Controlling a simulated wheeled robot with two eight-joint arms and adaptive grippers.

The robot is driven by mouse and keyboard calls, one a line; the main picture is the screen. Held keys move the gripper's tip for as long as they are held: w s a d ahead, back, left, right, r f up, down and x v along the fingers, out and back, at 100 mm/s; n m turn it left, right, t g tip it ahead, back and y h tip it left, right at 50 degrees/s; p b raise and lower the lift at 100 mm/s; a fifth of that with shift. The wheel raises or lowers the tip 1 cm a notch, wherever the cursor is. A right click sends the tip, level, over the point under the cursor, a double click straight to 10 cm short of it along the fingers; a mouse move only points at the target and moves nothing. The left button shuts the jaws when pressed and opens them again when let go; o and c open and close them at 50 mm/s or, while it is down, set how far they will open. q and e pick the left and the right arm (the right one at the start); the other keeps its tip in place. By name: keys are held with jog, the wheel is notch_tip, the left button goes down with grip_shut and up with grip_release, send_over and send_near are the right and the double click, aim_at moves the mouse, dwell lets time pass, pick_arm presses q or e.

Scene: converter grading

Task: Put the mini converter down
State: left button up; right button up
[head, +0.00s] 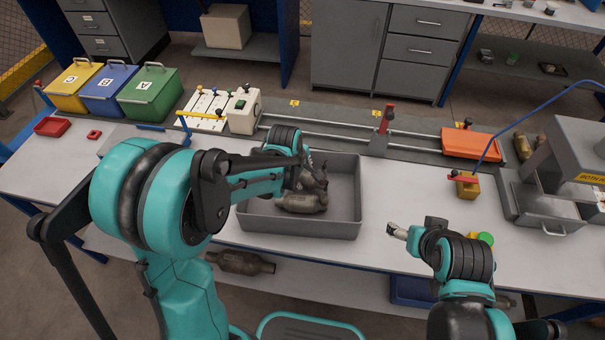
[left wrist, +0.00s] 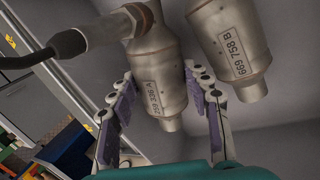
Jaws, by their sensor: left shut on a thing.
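My left gripper (head: 314,174) is over the grey bin (head: 345,229), its fingers partly hidden by my arm. In the left wrist view its two purple-padded fingers are shut on a metal converter (left wrist: 158,82) marked "669 326 A", with a sensor and dark cable at its upper left. A second converter (left wrist: 235,50) marked "669 758 B" is close to its right. In the head view one converter (head: 300,203) shows in the bin below my gripper. I cannot tell whether the held one touches the bin floor. My right gripper (head: 397,231) is right of the bin, its opening unclear.
Yellow (head: 74,88), blue (head: 107,91) and green (head: 149,93) lidded bins stand at the back left. A rail with an orange block (head: 471,144) runs behind the grey bin. A grey machine (head: 565,165) stands at right. The table between the bin and machine is mostly clear.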

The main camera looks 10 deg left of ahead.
pick_arm(q)
jog(key=shift+f, duration=0.3)
jog(key=o, duration=1.6)
jog(key=shift+r, duration=0.2)
jog(key=p+v, duration=0.5)
jog(key=v, duration=0.8)
jog(key=s+a+r+m+t, duration=0.1)
jog(key=s+m, duration=0.4)
jog(key=s+a+r+m+t, duration=0.1)
jog(key=s+a+r+m, duration=0.1)
jog(key=s+m, duration=0.2)
jog(key=s+a+r+m+t+y, duration=0.1)
jog(key=s+a+r+m, duration=0.1)
jog(key=s+m, duration=0.3)
jog(key=shift+s+a+r+m, duration=0.1)
jog(key=shift+s+m, duration=0.05)
jog(key=shift+s, duration=0.2)
jog(key=shift+s+a+r+m, duration=0.1)
jog(key=shift+s+a+m, duration=0.05)
jog(key=shift+s, duration=0.25)
